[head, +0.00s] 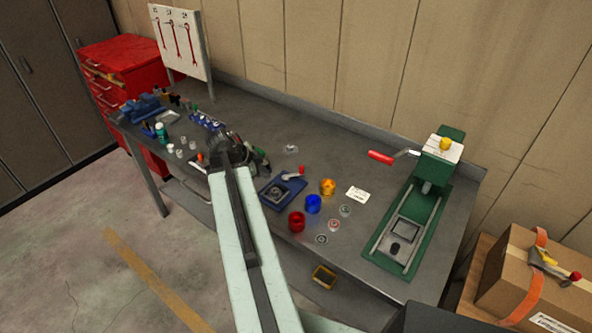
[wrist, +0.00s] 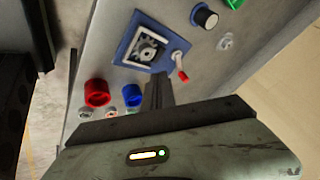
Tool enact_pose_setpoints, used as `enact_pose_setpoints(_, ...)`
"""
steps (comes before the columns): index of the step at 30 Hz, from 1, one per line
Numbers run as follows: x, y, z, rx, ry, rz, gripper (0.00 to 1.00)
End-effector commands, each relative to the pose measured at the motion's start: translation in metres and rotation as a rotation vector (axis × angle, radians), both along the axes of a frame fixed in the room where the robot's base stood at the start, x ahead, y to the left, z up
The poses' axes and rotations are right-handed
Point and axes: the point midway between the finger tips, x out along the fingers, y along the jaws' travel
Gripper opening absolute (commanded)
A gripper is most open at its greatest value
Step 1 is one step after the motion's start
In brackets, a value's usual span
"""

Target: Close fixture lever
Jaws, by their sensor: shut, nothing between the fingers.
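The blue fixture (head: 271,200) lies on the workbench and holds a grey square part with a round centre; it also shows in the wrist view (wrist: 124,52). Its lever is a short pale arm with a red tip (head: 301,169). In the wrist view the red lever tip (wrist: 183,76) points down, at the right side of the fixture. My gripper (wrist: 156,76) is shut and empty, with its dark fingers just below the fixture and left of the lever tip in that view. In the head view my arm reaches over the bench left of the fixture; the fingertips are hard to make out.
Red (head: 297,222), blue (head: 313,204) and orange (head: 328,187) cups stand right of the fixture, near small round parts. A green press (head: 437,177) with a red-handled crank stands at the bench's right end. A blue vise (head: 143,107) and bottles are at the left.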

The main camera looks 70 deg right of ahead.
Motion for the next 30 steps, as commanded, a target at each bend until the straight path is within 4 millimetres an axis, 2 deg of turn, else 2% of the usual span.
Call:
enact_pose_setpoints(1, -0.022, -0.017, 0.004, -0.037, -0.024, -0.091, 0.00)
enact_pose_setpoints(3, -0.040, -0.029, 0.007, -0.074, -0.050, -0.176, 0.00)
enact_pose_setpoints(5, -0.047, -0.034, 0.008, -0.091, -0.061, -0.211, 0.00)
enact_pose_setpoints(11, -0.051, -0.038, 0.001, -0.096, -0.065, -0.223, 0.00)
enact_pose_setpoints(26, -0.079, -0.090, -0.084, -0.094, -0.066, -0.222, 0.00)
enact_pose_setpoints(27, -0.076, -0.100, -0.074, -0.094, -0.066, -0.221, 0.00)
enact_pose_setpoints(30, -0.073, -0.115, -0.072, -0.094, -0.065, -0.219, 0.00)
